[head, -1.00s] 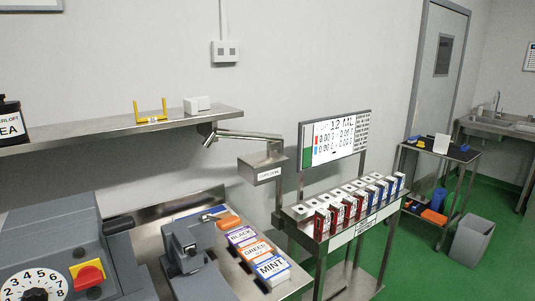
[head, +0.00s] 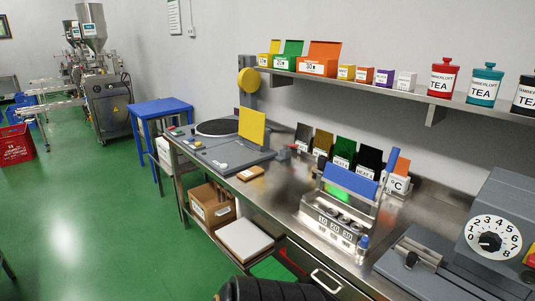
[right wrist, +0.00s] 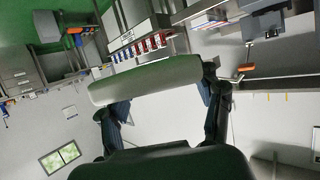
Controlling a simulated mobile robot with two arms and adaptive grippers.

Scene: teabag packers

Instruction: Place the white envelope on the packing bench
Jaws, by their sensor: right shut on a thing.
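In the right wrist view my right gripper (right wrist: 163,106) is shut on a pale, long piece with rounded ends, which looks like the white envelope (right wrist: 145,80). It sits across between the two dark fingers. No writing shows on it. The head view does not show this gripper or the held piece. A long steel bench (head: 283,203) runs along the wall in the head view; I cannot tell whether it is the packing bench. My left gripper is in neither view.
On the bench stand a flat grey machine with a yellow plate (head: 252,127), a blue-topped dispenser (head: 350,182) and a grey dial machine (head: 500,230). A shelf (head: 400,93) above holds tea boxes and canisters. A blue table (head: 160,107) stands beyond.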

